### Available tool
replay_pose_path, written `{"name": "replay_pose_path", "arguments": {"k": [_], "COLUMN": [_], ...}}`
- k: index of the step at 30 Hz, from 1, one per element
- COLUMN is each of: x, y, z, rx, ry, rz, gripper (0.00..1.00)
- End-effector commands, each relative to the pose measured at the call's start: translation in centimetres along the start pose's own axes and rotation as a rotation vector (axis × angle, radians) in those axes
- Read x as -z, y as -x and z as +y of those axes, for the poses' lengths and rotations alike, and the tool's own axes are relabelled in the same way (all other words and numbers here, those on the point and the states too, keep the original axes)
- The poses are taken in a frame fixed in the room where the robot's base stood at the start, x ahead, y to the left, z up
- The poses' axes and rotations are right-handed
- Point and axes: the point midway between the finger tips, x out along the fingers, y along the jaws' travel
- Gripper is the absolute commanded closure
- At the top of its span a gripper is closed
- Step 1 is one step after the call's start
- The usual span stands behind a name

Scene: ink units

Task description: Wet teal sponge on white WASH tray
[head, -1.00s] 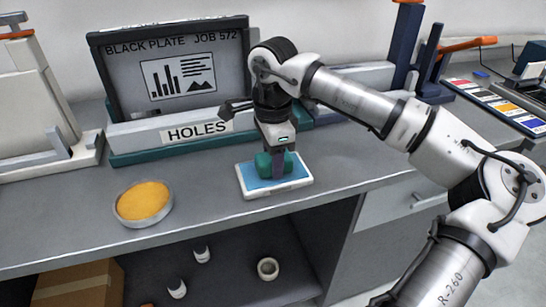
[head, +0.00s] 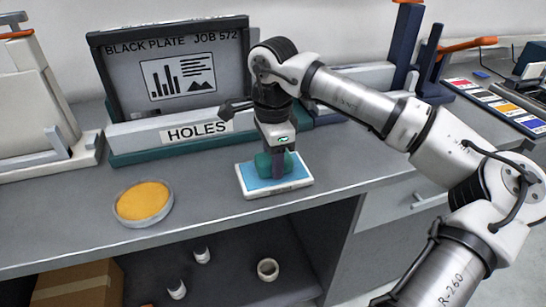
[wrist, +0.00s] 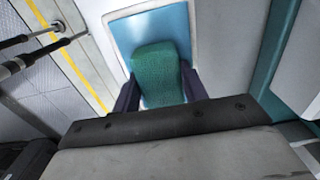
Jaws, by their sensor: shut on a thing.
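The teal sponge (head: 263,163) is between the fingers of my gripper (head: 277,168), over the white tray (head: 246,193) with its blue inside. In the wrist view my gripper (wrist: 157,92) is shut on the sponge (wrist: 158,75), one dark finger on each side. The blue surface of the tray (wrist: 150,30) shows beyond the sponge there. I cannot tell whether the sponge touches the blue surface. No WASH lettering can be read on the tray.
A round dish with a yellow-orange pad (head: 143,201) sits left on the grey counter. Colour swatches (head: 500,103) lie at the right. The counter between dish and tray is clear.

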Motion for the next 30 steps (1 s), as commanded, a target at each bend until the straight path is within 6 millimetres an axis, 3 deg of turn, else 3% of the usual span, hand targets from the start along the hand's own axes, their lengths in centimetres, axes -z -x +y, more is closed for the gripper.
{"name": "replay_pose_path", "arguments": {"k": [30], "x": [0.0], "y": [7.1], "z": [0.0], "rx": [-0.001], "ry": [0.000], "rz": [0.000], "gripper": [0.75]}}
